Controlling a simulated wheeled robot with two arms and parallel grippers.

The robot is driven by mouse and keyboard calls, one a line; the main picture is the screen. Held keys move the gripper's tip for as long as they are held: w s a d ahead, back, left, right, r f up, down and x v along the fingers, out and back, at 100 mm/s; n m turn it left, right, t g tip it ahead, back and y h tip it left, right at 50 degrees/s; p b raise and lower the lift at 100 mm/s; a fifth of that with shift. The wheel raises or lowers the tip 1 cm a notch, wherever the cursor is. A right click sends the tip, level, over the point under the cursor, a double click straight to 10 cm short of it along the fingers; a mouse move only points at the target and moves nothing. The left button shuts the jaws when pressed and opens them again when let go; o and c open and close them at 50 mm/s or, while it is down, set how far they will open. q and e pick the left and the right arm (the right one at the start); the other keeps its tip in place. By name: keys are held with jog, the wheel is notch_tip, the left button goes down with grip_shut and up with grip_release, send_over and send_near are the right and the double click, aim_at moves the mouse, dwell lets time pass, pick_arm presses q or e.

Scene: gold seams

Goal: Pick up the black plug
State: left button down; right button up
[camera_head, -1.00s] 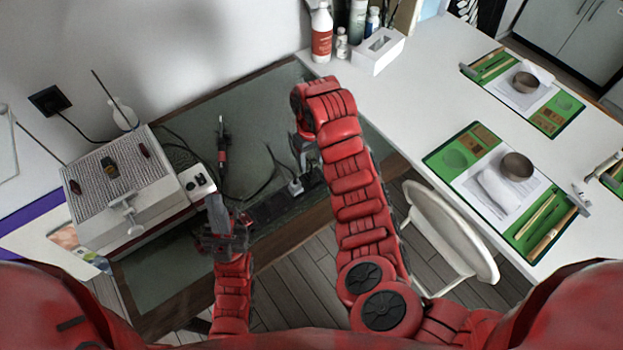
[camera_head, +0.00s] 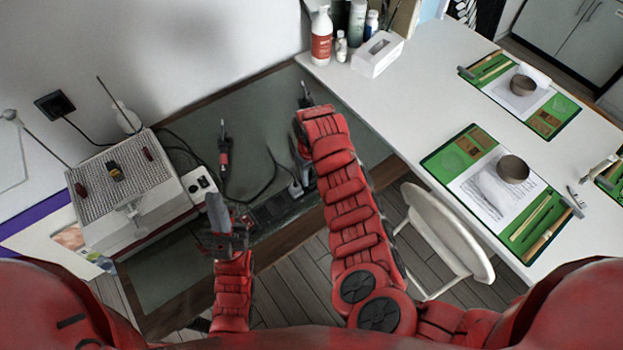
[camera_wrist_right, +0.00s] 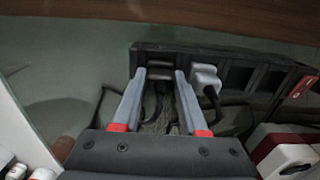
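A black power strip (camera_head: 275,209) lies near the front edge of the workbench, and it also shows in the right wrist view (camera_wrist_right: 235,72). A pale grey plug (camera_wrist_right: 207,78) with a black cord sits in it.
A red-and-black tool (camera_head: 224,150) lies on the grey-green mat (camera_head: 262,115). The white table (camera_head: 420,85) and a white chair (camera_head: 440,230) are at the right.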

aim_at(312, 175)
grip_shut()
jog(key=shift+r, duration=0.1)
jog(key=shift+r+b, duration=0.4)
jog(key=shift+r, duration=0.15)
notch_tip(312, 175, up, 2)
jog(key=shift+w+r+b, duration=0.1)
jog(key=shift+b, duration=0.55)
jog(key=s+r+p, duration=0.3)
jog(key=s+p, duration=0.2)
jog(key=s, duration=0.3)
jog(key=s+r+p, duration=0.3)
jog(key=s+p, duration=0.2)
jog(key=s, duration=0.3)
jog(key=shift+r, duration=0.25)
jog(key=shift+d, duration=0.1)
